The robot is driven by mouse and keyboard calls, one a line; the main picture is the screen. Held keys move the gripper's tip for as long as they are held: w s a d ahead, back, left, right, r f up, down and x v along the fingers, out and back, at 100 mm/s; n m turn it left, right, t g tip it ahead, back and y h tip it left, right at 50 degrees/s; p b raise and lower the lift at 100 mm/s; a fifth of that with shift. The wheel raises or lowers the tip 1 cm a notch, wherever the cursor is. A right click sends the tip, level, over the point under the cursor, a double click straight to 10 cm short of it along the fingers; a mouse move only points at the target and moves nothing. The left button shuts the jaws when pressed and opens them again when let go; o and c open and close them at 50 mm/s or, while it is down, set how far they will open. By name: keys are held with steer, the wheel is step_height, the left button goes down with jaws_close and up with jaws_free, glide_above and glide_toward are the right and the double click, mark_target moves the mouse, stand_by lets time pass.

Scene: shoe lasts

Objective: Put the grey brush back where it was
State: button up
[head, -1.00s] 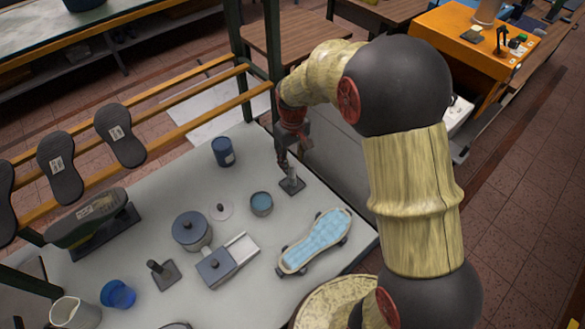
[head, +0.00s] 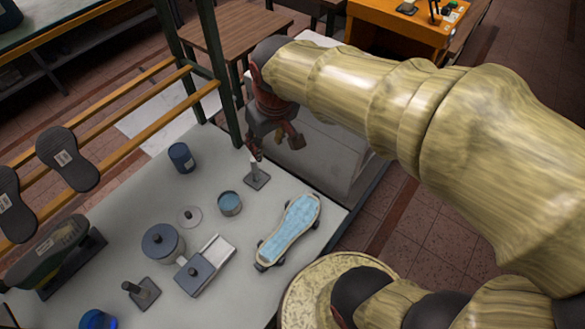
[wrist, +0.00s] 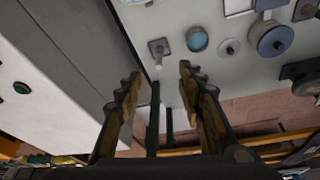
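A short grey upright piece (head: 253,168) stands on a dark square base near the table's back right edge; I take it for the grey brush, though its shape is too small to be sure. In the wrist view it also shows (wrist: 158,48), upright beyond my fingertips. My gripper (head: 277,147) is above and just behind it, with its fingers spread. In the wrist view my gripper (wrist: 159,70) is open, with nothing between the fingers. A similar dark-handled piece (head: 133,288) stands on another square base at the front left.
A grey pot (head: 162,244), a small lid (head: 190,217) and a grey box (head: 195,276) stand further left. A green post (head: 220,80) rises behind the table.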

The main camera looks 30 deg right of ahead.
steer(key=s+r+m+t, duration=0.1)
steer(key=s+r+t, duration=0.1)
steer(key=s, duration=0.9)
steer(key=shift+s+r, duration=0.35)
steer(key=shift+r, duration=0.25)
